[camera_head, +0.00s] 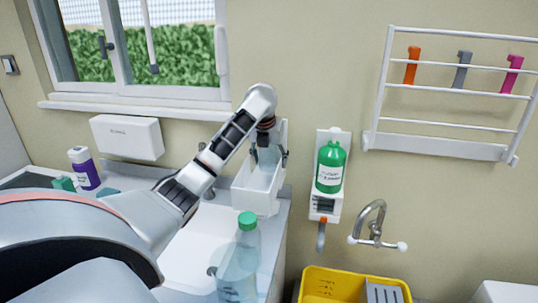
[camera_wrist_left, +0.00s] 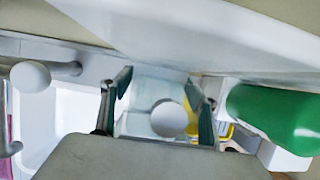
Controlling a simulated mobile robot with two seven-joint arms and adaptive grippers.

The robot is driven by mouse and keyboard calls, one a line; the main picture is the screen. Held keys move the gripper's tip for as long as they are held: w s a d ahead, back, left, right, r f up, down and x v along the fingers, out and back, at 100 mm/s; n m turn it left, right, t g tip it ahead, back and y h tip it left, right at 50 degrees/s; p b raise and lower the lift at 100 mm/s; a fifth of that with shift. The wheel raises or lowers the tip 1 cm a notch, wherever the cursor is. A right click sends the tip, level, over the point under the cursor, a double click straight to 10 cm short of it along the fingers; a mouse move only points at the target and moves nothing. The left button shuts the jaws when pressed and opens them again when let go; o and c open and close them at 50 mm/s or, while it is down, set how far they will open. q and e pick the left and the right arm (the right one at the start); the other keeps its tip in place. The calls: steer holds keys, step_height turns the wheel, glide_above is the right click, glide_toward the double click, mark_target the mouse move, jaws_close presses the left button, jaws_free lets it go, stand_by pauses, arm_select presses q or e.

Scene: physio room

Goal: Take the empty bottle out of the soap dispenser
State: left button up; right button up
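The soap dispenser (camera_head: 256,201) is a white open holder on the wall at the basin's right end. A pale see-through empty bottle (camera_head: 266,157) stands in it; its lower part is hidden by the holder's front. My left gripper (camera_head: 268,153) comes down on it from above, fingers spread to either side of the bottle. In the left wrist view the bottle (camera_wrist_left: 146,88), with a round white piece (camera_wrist_left: 169,118) in front of it, shows between the open fingers (camera_wrist_left: 160,98). I cannot tell whether the fingers touch it. My right gripper is not in view.
A second dispenser (camera_head: 328,205) with a green bottle (camera_head: 331,167) hangs close on the right. A clear green-capped bottle (camera_head: 241,258) stands by the sink (camera_head: 195,250). A tap (camera_head: 374,224), yellow crate (camera_head: 335,284) and wall rack (camera_head: 440,147) are further right.

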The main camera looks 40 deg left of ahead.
arm_select(q)
steer(key=c, duration=1.1)
